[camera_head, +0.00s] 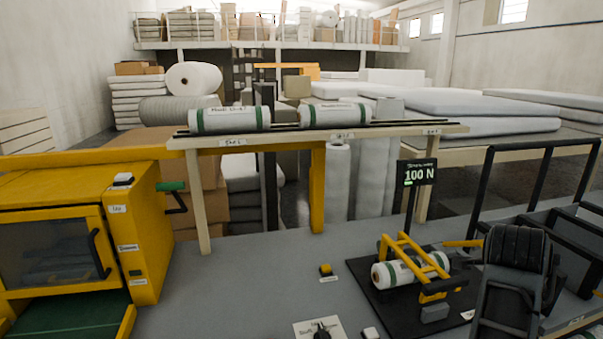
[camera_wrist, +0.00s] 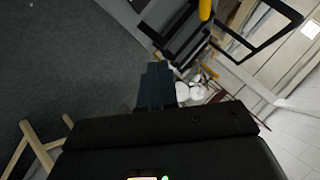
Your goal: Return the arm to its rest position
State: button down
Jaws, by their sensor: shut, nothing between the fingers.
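My gripper (camera_wrist: 155,75) shows in the wrist view as a black body along the bottom with dark fingers together beyond it, holding nothing. In the head view, a dark part of my arm (camera_head: 512,275) stands at the lower right, in front of the black frame and right of the test stand. The fingers cannot be made out there. The wrist view is tilted, with grey floor or table surface at left and black bars at the top.
A white roll with green bands (camera_head: 393,272) lies in the yellow-framed stand (camera_head: 432,285), beside a "100 N" display (camera_head: 417,173). Two similar rolls (camera_head: 230,119) (camera_head: 336,115) lie on a raised shelf (camera_head: 315,133). A yellow cabinet (camera_head: 150,240) stands left. The table's middle (camera_head: 255,280) is mostly clear.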

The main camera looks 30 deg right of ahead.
jog(key=w+a+r+n+t+h, duration=0.4)
jog(key=n+t, duration=0.4)
jog(key=n, duration=0.5)
jog(key=s+a+f+n+t+y, duration=0.35)
jog(key=a+n+y, duration=0.2)
jog(key=a, duration=0.25)
jog(key=s+a+f+n+t+y, duration=0.2)
jog(key=s+a+f+n+y, duration=0.3)
jog(key=a, duration=0.3)
jog(key=s+a+n+y, duration=0.2)
jog(key=s+a+y, duration=0.2)
jog(key=s+a, duration=1.3)
jog(key=shift+a+r+n, duration=0.25)
jog(key=shift+a+n, duration=0.1)
jog(key=shift+a, duration=0.45)
jog(key=shift+w, duration=0.15)
